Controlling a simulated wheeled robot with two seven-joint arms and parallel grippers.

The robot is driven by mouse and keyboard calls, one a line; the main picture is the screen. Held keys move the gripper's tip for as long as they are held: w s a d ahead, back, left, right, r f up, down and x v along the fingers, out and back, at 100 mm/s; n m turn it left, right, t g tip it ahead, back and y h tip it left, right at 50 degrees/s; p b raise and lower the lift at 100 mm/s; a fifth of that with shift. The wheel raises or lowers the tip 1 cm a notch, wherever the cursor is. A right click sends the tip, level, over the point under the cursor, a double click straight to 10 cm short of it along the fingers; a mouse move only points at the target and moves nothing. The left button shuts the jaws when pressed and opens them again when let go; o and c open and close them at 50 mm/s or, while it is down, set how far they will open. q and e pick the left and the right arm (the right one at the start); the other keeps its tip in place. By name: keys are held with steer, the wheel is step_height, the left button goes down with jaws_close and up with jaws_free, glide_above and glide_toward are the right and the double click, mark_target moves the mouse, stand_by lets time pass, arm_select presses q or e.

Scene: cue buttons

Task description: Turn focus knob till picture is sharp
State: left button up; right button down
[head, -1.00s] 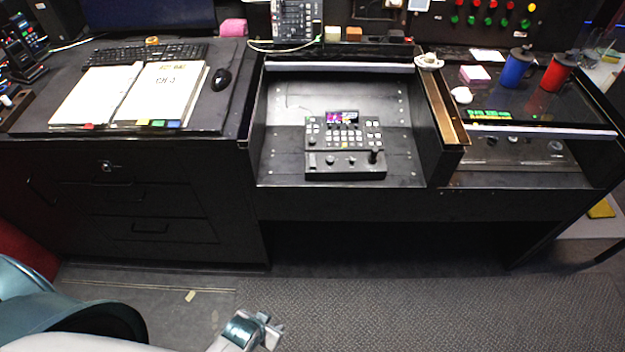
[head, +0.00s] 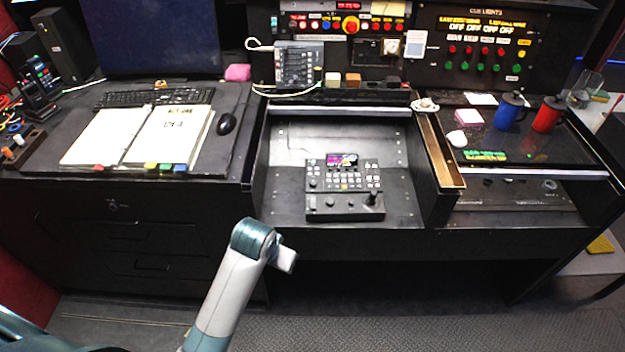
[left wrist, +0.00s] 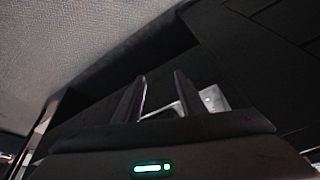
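A black control panel (head: 343,188) sits in the recessed bay of the desk. It has a small lit screen (head: 342,160) with a coloured picture, too small to judge for sharpness. Several buttons, small round knobs and a black joystick (head: 373,198) are on it; I cannot tell which knob is for focus. My left arm rises in front of the desk, with its end below and left of the panel, apart from it. My left gripper (left wrist: 160,90) shows two separated fingers in the left wrist view, with nothing between them. My right gripper is out of view.
An open binder (head: 138,137), a keyboard (head: 155,97) and a mouse (head: 227,123) lie on the left desktop. A blue mug (head: 508,112) and a red mug (head: 548,114) stand at right. Raised side walls bound the bay, and a cue-light panel (head: 480,45) stands behind.

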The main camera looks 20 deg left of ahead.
mark_target(313, 182)
arm_select(q)
steer(key=w+r, duration=0.8)
steer(key=w, duration=0.3)
steer(key=w+r, duration=0.8)
steer(key=w, duration=0.3)
steer(key=shift+w+d+r+t, duration=0.2)
steer(key=shift+d+r+t, duration=0.1)
steer(key=shift+r, duration=0.1)
steer(key=shift+f, duration=0.1)
steer(key=p+x, duration=0.2)
steer(key=x, duration=1.5)
steer(key=shift+w+f, duration=0.1)
steer(key=shift+f, duration=0.05)
jaws_close()
steer(key=shift+n, duration=0.3)
